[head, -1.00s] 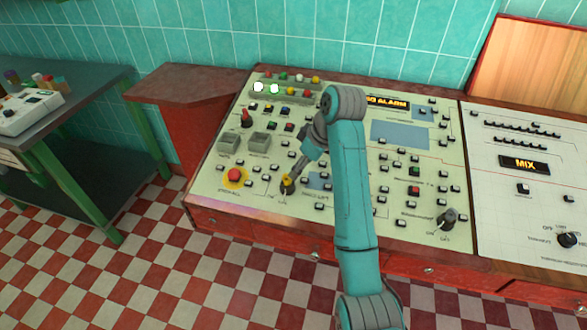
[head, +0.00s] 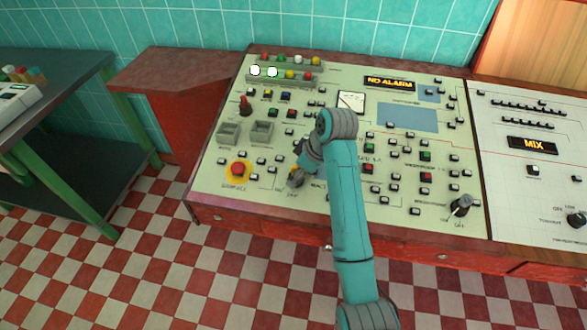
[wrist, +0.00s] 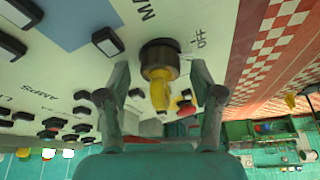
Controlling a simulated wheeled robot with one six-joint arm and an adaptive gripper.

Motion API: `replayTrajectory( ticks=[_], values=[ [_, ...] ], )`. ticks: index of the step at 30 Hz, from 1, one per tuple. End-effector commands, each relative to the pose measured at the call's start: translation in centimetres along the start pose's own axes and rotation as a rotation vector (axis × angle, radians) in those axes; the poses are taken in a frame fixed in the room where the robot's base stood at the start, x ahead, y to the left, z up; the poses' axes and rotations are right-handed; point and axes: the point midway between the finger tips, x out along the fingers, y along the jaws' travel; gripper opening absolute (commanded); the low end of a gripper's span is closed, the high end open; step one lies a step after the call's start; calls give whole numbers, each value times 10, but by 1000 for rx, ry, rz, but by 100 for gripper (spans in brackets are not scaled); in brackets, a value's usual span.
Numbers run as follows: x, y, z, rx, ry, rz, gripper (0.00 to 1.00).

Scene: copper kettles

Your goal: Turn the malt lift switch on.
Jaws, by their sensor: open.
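A dark round rotary switch with a yellow grip (wrist: 160,75) stands on the cream panel in the wrist view. "OFF" is printed beside it, and a cut-off label starting with "M" is near it, so I cannot read its full name. My gripper (wrist: 161,85) is open, with one finger on each side of the switch. I cannot tell whether the fingers touch it. In the head view my gripper (head: 296,178) is low over the panel's front part and largely hides the switch.
A red emergency button on a yellow ring (head: 238,169) is left of my gripper. Several small push buttons surround it. A black switch (head: 461,205) is at the panel's right front. The "NO ALARM" display (head: 389,82) is at the back. A green-legged table (head: 70,150) stands left.

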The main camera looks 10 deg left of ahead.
Motion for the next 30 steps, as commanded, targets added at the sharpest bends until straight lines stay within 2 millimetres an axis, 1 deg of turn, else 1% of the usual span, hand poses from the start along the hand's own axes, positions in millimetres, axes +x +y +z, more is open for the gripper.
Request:
replayTrajectory(
  ticks=[8, 9, 11, 12, 14, 15, 23, 30],
  values=[
    [1, 0, 1, 0, 0, 0, 66],
    [1, 0, 1, 0, 0, 0, 56],
    [1, 0, 1, 0, 0, 0, 41],
    [1, 0, 1, 0, 0, 0, 31],
    [1, 0, 1, 0, 0, 0, 16],
    [1, 0, 1, 0, 0, 0, 6],
    [1, 0, 1, 8, 0, 3, 6],
    [1, -1, 1, 54, 0, 22, 6]
  ],
)
